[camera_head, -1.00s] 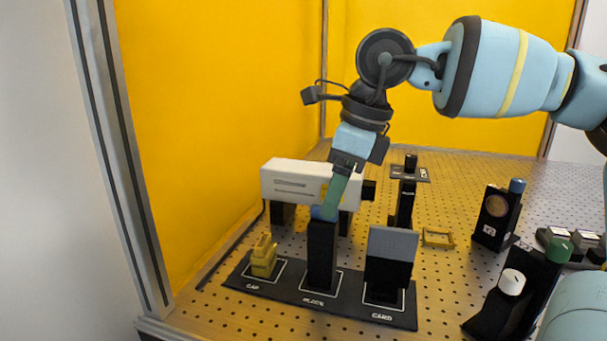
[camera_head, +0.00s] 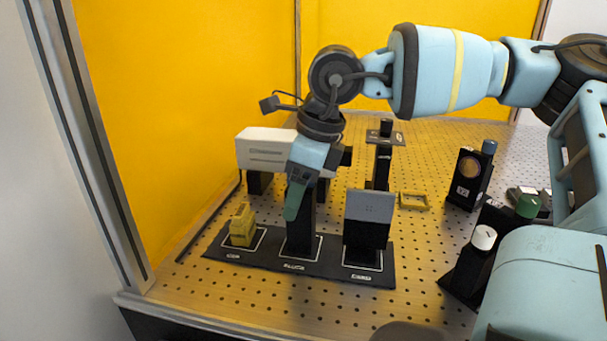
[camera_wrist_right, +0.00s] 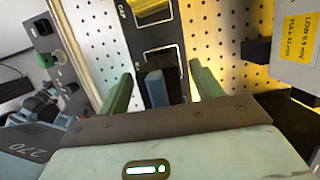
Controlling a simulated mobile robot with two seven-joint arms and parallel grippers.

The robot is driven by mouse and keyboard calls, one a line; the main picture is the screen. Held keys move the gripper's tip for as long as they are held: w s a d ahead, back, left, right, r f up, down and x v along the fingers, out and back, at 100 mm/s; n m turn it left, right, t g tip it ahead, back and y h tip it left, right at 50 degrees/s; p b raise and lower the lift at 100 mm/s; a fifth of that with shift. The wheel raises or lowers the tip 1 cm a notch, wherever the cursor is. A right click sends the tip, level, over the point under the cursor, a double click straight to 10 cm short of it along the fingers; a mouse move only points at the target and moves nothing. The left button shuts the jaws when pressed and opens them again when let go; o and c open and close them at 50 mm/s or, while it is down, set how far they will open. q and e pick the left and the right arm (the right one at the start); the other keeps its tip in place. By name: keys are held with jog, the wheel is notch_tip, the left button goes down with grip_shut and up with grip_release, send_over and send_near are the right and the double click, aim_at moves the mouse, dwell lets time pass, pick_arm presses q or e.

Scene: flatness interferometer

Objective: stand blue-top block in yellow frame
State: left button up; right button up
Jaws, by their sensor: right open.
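The blue-top block is a tall black post (camera_head: 301,238) standing upright in the middle place of a dark holder board (camera_head: 222,248). My right gripper (camera_head: 295,205) is at the block's upper part and hides its top in the head view. In the right wrist view the block's blue part (camera_wrist_right: 156,90) shows between the two green fingers (camera_wrist_right: 162,88). The fingers are open, with gaps on both sides. The yellow frame (camera_head: 413,207) lies flat and looks empty on the perforated table, right of the board. My left gripper is not in view.
A yellow cap (camera_head: 242,228) and a grey-topped card (camera_head: 370,206) stand on the board either side of the block. A white instrument (camera_head: 262,145) stands behind. Black knobbed units (camera_head: 468,178) stand at right.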

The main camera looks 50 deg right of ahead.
jog(key=shift+f, duration=0.2)
jog(key=c, duration=1.3)
jog(key=shift+o, duration=0.2)
jog(key=shift+r, duration=0.1)
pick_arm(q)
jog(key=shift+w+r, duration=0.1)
pick_arm(e)
jog(key=shift+r, duration=0.1)
